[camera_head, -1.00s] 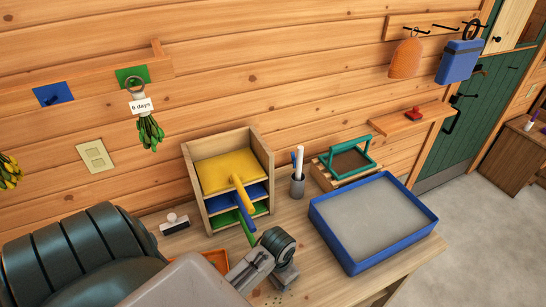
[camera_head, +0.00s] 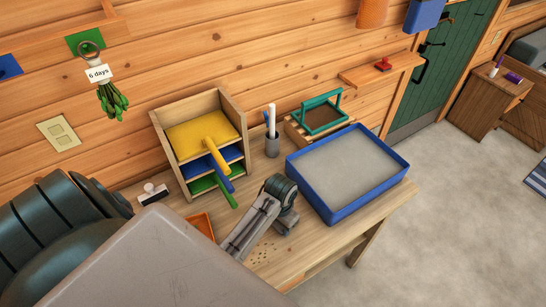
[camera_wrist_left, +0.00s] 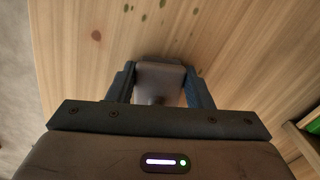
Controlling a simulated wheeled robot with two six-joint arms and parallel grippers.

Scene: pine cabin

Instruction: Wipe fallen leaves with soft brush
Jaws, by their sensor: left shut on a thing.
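My left gripper (camera_head: 287,224) is low over the right part of the wooden table (camera_head: 330,250), just left of the blue tray. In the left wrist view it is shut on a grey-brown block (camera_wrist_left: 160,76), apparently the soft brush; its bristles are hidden. Small green leaf bits (camera_wrist_left: 142,17) lie scattered on the wood beyond the fingers. In the head view, tiny dark specks (camera_head: 262,252) lie on the table below my arm. My right gripper is not in view.
A blue-rimmed tray (camera_head: 395,182) stands right of my gripper.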

